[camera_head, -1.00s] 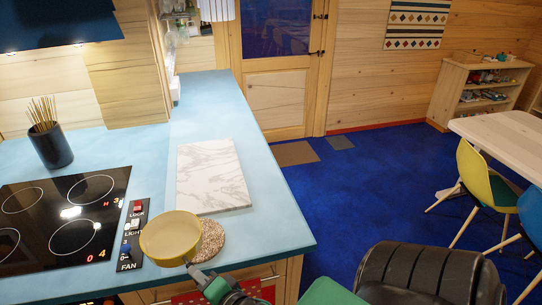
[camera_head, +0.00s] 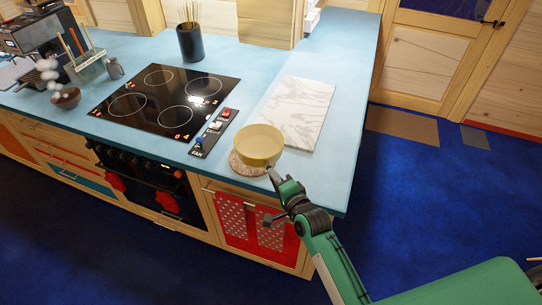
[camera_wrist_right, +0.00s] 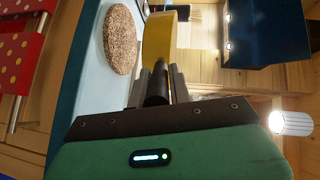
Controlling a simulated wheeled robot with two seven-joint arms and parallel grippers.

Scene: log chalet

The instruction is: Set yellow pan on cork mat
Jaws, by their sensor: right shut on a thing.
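The yellow pan (camera_head: 258,147) is held level over the near end of the blue counter. The round speckled cork mat (camera_head: 241,165) shows below it, sticking out at its lower left; the pan hides the rest. In the right wrist view the pan (camera_wrist_right: 160,38) stands clear of the cork mat (camera_wrist_right: 123,40), with a visible gap, so it is above the counter. My right gripper (camera_head: 273,177) is shut on the pan's dark handle (camera_wrist_right: 157,85), on the pan's near side. My left gripper is not in view.
A white marble board (camera_head: 297,110) lies just behind the pan. A switch panel (camera_head: 212,133) and black cooktop (camera_head: 165,100) are to the left. Red dotted towels (camera_head: 250,225) hang below the front edge.

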